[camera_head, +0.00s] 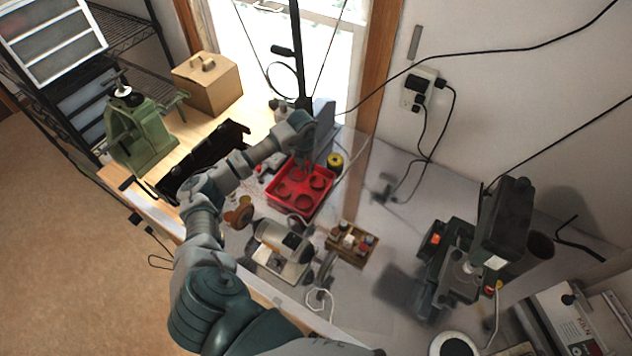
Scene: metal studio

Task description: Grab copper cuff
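A red tray (303,211) sits on the workbench near the middle of the view. Several round, ring-like reddish pieces (318,183) lie in it; their colour is close to the tray's, and I cannot tell which, if any, is the copper cuff. A brownish-orange round piece (239,214) stands on the bench left of the tray. My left arm reaches up from the bottom, and my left gripper (304,160) points down over the tray's far end. Its fingers are small and dark here, so their opening is unclear. My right gripper is out of view.
A black and yellow spool (335,161) stands right of the tray. A small wooden box of parts (351,243) and a grey-white machine (281,250) stand in front. A dark drill-press-like machine (472,250) stands right.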

